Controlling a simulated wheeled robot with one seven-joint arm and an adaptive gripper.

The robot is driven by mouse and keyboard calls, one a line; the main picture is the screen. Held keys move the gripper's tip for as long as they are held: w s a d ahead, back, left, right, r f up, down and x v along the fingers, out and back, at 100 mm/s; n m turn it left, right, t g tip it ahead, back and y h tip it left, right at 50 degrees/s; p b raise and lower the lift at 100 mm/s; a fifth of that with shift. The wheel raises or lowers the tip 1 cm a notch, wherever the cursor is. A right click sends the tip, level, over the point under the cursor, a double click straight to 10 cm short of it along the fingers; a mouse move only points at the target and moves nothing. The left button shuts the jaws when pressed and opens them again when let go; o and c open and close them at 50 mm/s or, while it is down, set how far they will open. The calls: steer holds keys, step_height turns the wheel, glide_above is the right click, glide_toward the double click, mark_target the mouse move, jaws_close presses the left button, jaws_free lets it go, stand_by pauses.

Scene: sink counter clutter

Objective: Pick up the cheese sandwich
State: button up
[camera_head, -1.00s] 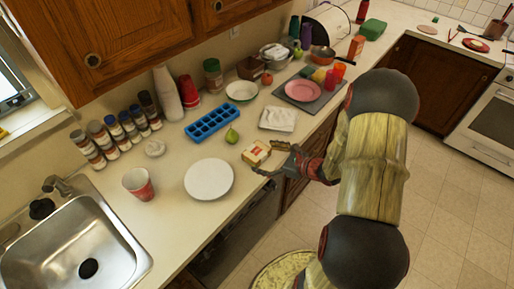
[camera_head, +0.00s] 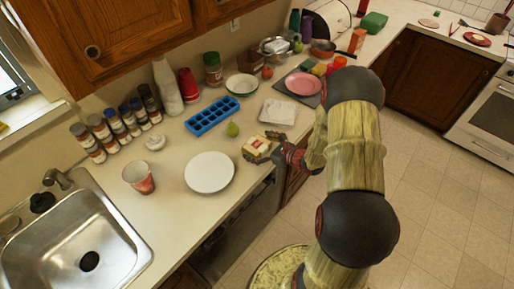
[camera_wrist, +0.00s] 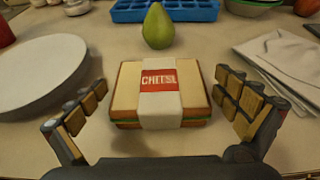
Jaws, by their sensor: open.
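The cheese sandwich (camera_head: 257,146) lies on the counter near its front edge. In the wrist view the cheese sandwich (camera_wrist: 160,95) has brown crust, a green layer and a white band with a red label. My gripper (camera_head: 262,152) is at the sandwich, coming from the counter's front side. In the wrist view my gripper (camera_wrist: 158,112) is open, with one padded finger on each side of the sandwich. Gaps show between both fingers and the bread. The sandwich's underside is hidden.
A green pear (camera_wrist: 157,27) stands just behind the sandwich. A white plate (camera_head: 209,172) is to the left, and folded white napkins (camera_head: 277,112) are to the right. A blue ice tray (camera_head: 211,116) lies farther back. Bare counter shows around the sandwich.

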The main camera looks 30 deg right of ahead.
steer(key=shift+c, duration=0.8)
steer(key=c, duration=1.1)
steer(key=shift+c, duration=0.2)
